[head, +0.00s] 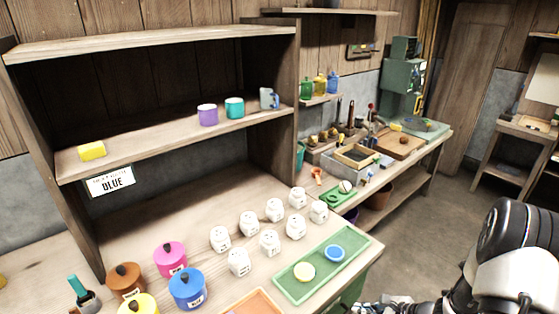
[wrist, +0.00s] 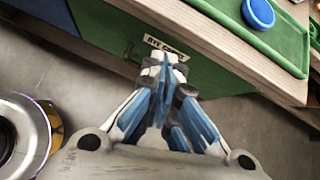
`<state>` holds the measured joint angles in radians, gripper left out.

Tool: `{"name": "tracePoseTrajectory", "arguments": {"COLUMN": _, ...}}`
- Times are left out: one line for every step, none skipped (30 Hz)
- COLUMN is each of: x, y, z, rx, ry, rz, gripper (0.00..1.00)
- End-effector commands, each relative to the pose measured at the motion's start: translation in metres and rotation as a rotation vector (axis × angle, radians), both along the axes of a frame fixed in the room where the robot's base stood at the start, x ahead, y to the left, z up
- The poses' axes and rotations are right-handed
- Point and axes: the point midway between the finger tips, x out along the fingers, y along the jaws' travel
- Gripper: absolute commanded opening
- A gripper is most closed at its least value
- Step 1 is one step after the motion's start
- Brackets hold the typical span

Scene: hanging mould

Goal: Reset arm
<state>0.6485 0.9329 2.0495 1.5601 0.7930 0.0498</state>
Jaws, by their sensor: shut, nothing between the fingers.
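My gripper (wrist: 177,85) shows in the wrist view with its blue-padded fingers shut and nothing between them. It is in front of the workbench (wrist: 215,35), near its green side with a small label, over the grey floor. In the head view my arm is at the lower right, beside the bench's right end. The gripper itself is mostly cut off at the bottom edge there, so I cannot make out its fingers in that view.
Several white dice-like blocks (head: 269,241) and coloured pots (head: 187,288) stand on the bench. Open floor (head: 420,220) lies right of it.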

Motion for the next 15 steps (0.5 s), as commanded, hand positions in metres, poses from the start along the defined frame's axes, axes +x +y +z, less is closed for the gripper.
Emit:
{"name": "tracePoseTrajectory", "arguments": {"x": 0.006, "y": 0.014, "z": 0.032, "rx": -0.041, "ry": -0.047, "rz": 0.095, "gripper": 0.0}}
{"name": "tracePoseTrajectory", "arguments": {"x": 0.006, "y": 0.023, "z": 0.049, "rx": -0.065, "ry": -0.071, "rz": 0.157, "gripper": 0.0}}
{"name": "tracePoseTrajectory", "arguments": {"x": 0.005, "y": 0.035, "z": 0.07, "rx": -0.098, "ry": -0.101, "rz": 0.239, "gripper": 0.0}}
{"name": "tracePoseTrajectory", "arguments": {"x": 0.003, "y": 0.044, "z": 0.086, "rx": -0.124, "ry": -0.124, "rz": 0.301, "gripper": 0.0}}
{"name": "tracePoseTrajectory", "arguments": {"x": 0.0, "y": 0.053, "z": 0.1, "rx": -0.149, "ry": -0.145, "rz": 0.361, "gripper": 0.0}}
{"name": "tracePoseTrajectory", "arguments": {"x": -0.005, "y": 0.064, "z": 0.119, "rx": -0.184, "ry": -0.174, "rz": 0.441, "gripper": 0.0}}
{"name": "tracePoseTrajectory", "arguments": {"x": -0.01, "y": 0.073, "z": 0.133, "rx": -0.211, "ry": -0.195, "rz": 0.501, "gripper": 0.0}}
{"name": "tracePoseTrajectory", "arguments": {"x": -0.015, "y": 0.081, "z": 0.146, "rx": -0.239, "ry": -0.215, "rz": 0.561, "gripper": 0.0}}
{"name": "tracePoseTrajectory", "arguments": {"x": -0.024, "y": 0.092, "z": 0.162, "rx": -0.277, "ry": -0.241, "rz": 0.639, "gripper": 0.0}}
{"name": "tracePoseTrajectory", "arguments": {"x": -0.03, "y": 0.099, "z": 0.174, "rx": -0.308, "ry": -0.26, "rz": 0.698, "gripper": 0.0}}
{"name": "tracePoseTrajectory", "arguments": {"x": -0.037, "y": 0.106, "z": 0.185, "rx": -0.338, "ry": -0.278, "rz": 0.754, "gripper": 0.0}}
{"name": "tracePoseTrajectory", "arguments": {"x": -0.048, "y": 0.114, "z": 0.199, "rx": -0.381, "ry": -0.302, "rz": 0.83, "gripper": 0.0}}
{"name": "tracePoseTrajectory", "arguments": {"x": -0.056, "y": 0.12, "z": 0.209, "rx": -0.412, "ry": -0.319, "rz": 0.887, "gripper": 0.0}}
{"name": "tracePoseTrajectory", "arguments": {"x": -0.065, "y": 0.125, "z": 0.219, "rx": -0.445, "ry": -0.335, "rz": 0.944, "gripper": 0.0}}
{"name": "tracePoseTrajectory", "arguments": {"x": -0.076, "y": 0.132, "z": 0.23, "rx": -0.491, "ry": -0.356, "rz": 1.016, "gripper": 0.0}}
